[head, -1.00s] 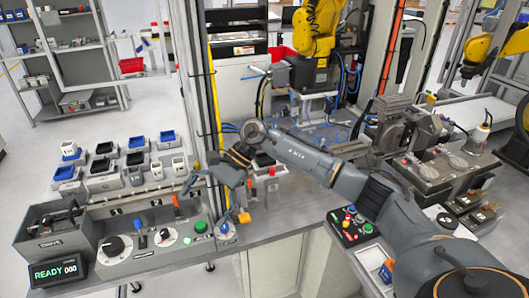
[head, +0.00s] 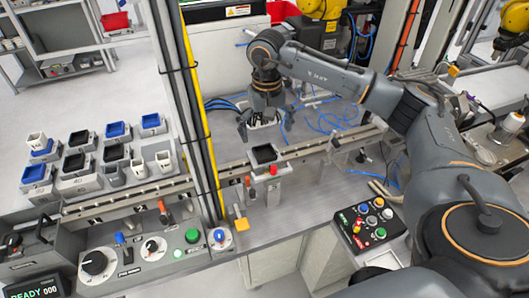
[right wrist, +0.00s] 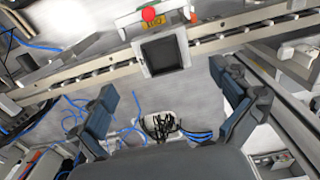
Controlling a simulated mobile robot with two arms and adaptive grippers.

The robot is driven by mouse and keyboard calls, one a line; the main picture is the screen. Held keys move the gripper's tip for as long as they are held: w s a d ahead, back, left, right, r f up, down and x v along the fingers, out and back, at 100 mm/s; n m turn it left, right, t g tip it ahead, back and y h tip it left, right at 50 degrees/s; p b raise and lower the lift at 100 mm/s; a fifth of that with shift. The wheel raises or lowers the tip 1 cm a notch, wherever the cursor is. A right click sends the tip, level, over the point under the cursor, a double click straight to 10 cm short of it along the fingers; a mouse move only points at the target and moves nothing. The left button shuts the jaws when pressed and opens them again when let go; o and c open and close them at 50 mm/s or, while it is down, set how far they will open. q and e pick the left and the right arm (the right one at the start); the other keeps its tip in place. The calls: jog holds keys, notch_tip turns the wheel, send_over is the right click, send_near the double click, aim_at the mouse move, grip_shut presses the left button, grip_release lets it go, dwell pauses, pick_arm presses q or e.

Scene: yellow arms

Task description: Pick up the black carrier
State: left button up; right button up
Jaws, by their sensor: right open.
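A black carrier (head: 264,154) with an open top sits in a light grey holder at the rail, left of the middle in the head view. It also shows in the right wrist view (right wrist: 161,54), upper middle, as a dark square with a pale rim. My right gripper (head: 266,126) is open and empty, pointing down just beyond the carrier. In the right wrist view its two fingers (right wrist: 163,82) are spread wide, with the carrier ahead of them and between their lines. They do not touch it. My left gripper is not in view.
Several black, blue and white carriers (head: 118,153) stand in grey holders at left. A yellow vertical pipe (head: 201,120) and posts rise left of the gripper. A red button (head: 273,170) is close by the carrier. Blue cables (head: 325,122) lie on the bench behind.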

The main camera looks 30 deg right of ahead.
aim_at(265, 155)
jog(key=f, duration=0.2)
jog(key=shift+w+d+f, duration=0.2)
jog(key=shift+w+f, duration=0.1)
jog(key=shift+a+f+p, duration=0.15)
jog(key=shift+f+p, duration=0.7)
jog(key=shift+p, duration=0.2)
notch_tip(265, 155, down, 3)
jog(key=shift+w+f+p, duration=0.15)
jog(key=shift+p, duration=0.65)
jog(key=shift+f, duration=0.3)
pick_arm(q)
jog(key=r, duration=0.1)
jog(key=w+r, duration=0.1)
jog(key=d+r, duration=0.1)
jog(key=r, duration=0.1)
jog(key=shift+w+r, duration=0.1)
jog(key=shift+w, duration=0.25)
pick_arm(e)
jog(key=c, duration=1.3)
